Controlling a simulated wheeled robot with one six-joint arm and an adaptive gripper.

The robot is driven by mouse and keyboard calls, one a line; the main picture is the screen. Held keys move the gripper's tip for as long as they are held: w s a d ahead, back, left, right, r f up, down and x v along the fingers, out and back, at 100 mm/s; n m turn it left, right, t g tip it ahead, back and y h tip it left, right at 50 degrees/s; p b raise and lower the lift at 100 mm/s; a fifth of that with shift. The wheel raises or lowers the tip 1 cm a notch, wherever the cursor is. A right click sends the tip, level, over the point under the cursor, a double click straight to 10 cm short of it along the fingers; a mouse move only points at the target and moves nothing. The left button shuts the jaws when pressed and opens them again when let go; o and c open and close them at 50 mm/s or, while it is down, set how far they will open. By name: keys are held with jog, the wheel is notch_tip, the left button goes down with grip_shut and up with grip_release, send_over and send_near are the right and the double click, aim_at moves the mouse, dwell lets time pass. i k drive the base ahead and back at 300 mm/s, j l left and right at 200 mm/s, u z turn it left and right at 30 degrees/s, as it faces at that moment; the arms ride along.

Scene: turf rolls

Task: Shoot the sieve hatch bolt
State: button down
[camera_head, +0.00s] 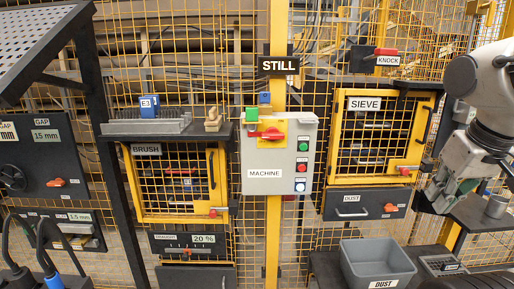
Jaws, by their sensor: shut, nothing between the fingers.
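The sieve hatch (338,135) is a yellow-framed mesh door labelled SIEVE, right of the centre post. It looks closed in its frame. A dark upright handle (420,125) is on its right side. A small red knob (404,170), which looks like the bolt, is at the hatch's lower right corner. How far the bolt is slid cannot be made out. My gripper (430,203) is at the right, below and right of the red knob, pointing down and left. Its dark fingers are shut and empty, and it appears apart from the hatch.
A grey bin (376,262) stands lower down. A grey cup (496,206) is on a dark shelf by my gripper. The MACHINE box (268,186) and the similar BRUSH hatch (136,190) are to the left.

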aim_at(404, 169)
jog(key=i+j+z, duration=0.5)
jog(key=j, duration=0.15)
jog(key=j+z, duration=0.2)
jog(key=j, duration=0.15)
